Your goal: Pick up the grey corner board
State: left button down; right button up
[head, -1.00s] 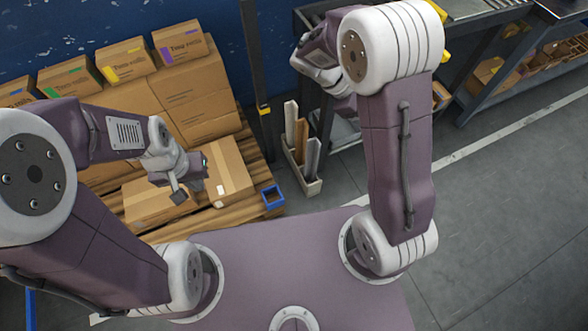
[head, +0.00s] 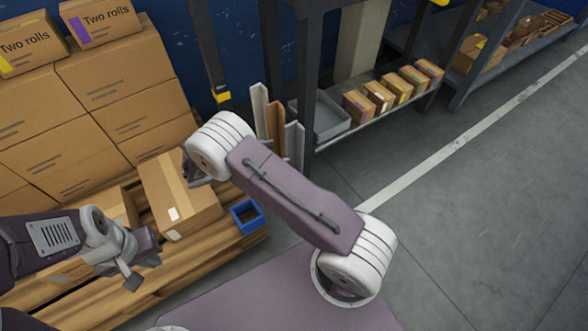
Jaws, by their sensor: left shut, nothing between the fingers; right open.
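Three upright corner boards stand together at the back centre: a whitish one (head: 259,108), a brown one (head: 276,130) and a grey one (head: 294,146) at the right. My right arm crosses in front of their lower parts and hides their holder. My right gripper (head: 190,170) shows only in part, left of the arm's white joint, over the boxes and apart from the boards; it is open. My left gripper (head: 141,272) is shut and empty above the pallet at lower left, far from the boards.
Cartons (head: 130,85) are stacked at the left, with a taped box (head: 175,190) on the pallet (head: 240,243). A blue open bin (head: 246,216) sits at its corner. A dark post (head: 210,50) and a shelf with a grey tray (head: 325,118) and small boxes (head: 380,96) stand behind. Floor at right is clear.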

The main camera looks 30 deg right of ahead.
aim_at(297, 148)
jog(key=b+x, duration=0.4)
jog(key=x, duration=0.1)
jog(key=b+x, duration=0.3)
jog(key=shift+s+a+f, duration=0.1)
jog(key=shift+s+f, duration=0.05)
jog(key=shift+f, duration=0.2)
jog(key=shift+d, duration=0.25)
jog(key=shift+r, duration=0.2)
grip_shut()
